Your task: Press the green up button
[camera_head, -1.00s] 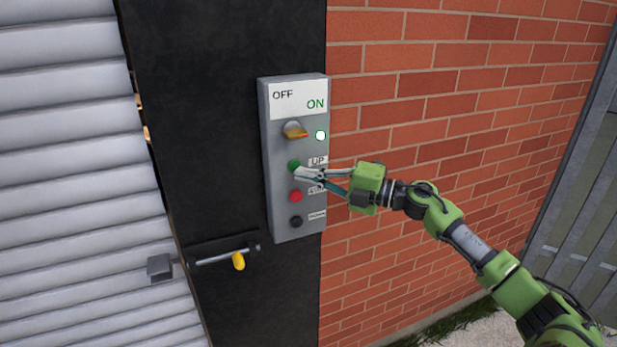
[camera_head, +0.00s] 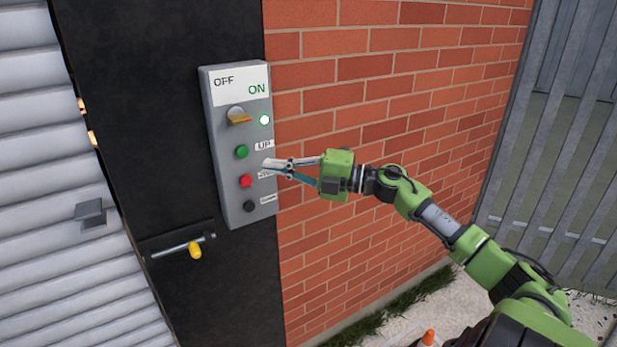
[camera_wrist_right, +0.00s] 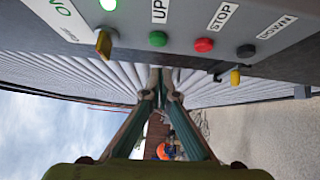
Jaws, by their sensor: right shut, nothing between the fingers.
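The green up button (camera_head: 242,152) is on a grey control box (camera_head: 222,195), beside the label UP. It also shows in the right wrist view (camera_wrist_right: 158,39). A red button (camera_head: 246,181) and a black button (camera_head: 250,207) are below it. My right gripper (camera_head: 266,166) is shut and empty. In the head view its tips lie just right of and below the green button; in the wrist view the tips (camera_wrist_right: 160,75) are apart from the button. My left gripper is not in view.
A yellow switch (camera_head: 239,116) and a lit lamp (camera_head: 264,120) are above the buttons. A latch with a yellow handle (camera_head: 195,250) is below the box. A grey shutter (camera_head: 60,240) is at left, a brick wall (camera_head: 390,80) at right.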

